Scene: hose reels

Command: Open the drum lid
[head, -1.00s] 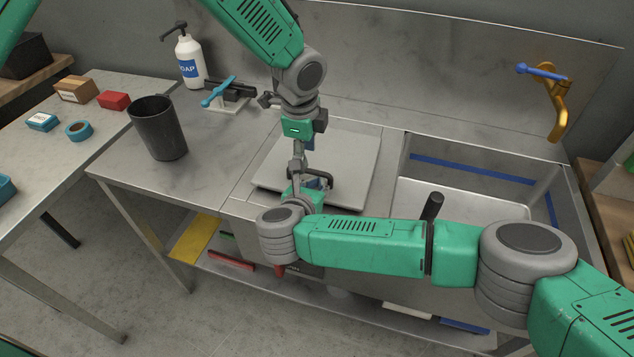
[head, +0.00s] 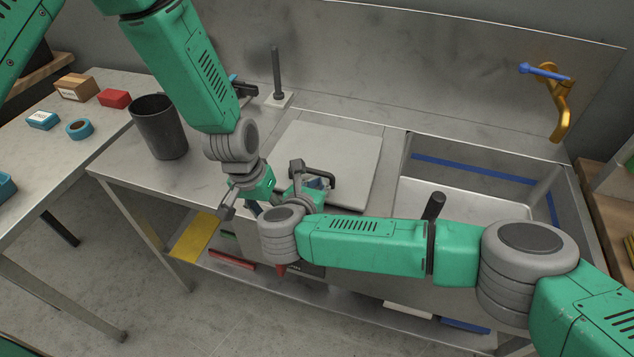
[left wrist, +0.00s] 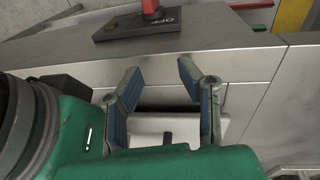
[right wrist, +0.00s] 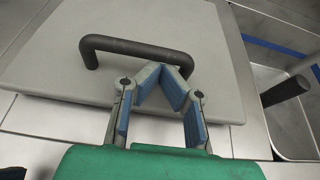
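The pale grey square lid (head: 350,150) lies flat on the steel counter with a black bar handle (head: 325,172) near its front. Both also show in the right wrist view, the lid (right wrist: 60,70) and the handle (right wrist: 135,46). My right gripper (right wrist: 160,70) is just in front of the handle; its fingertips come together by the bar, and I see nothing clearly held between them. In the head view, the right gripper (head: 297,178) partly covers the handle's left end. My left gripper (head: 238,210) points down at the counter's front edge, its fingers (left wrist: 158,68) apart.
A sink basin (head: 465,200) with a dark upright grip (head: 433,206) is right of the lid. A black bin (head: 160,128) stands at the left. A dark post (head: 277,75) is behind the lid. A red switch on a black OFF plate (left wrist: 137,25) shows in the left wrist view.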

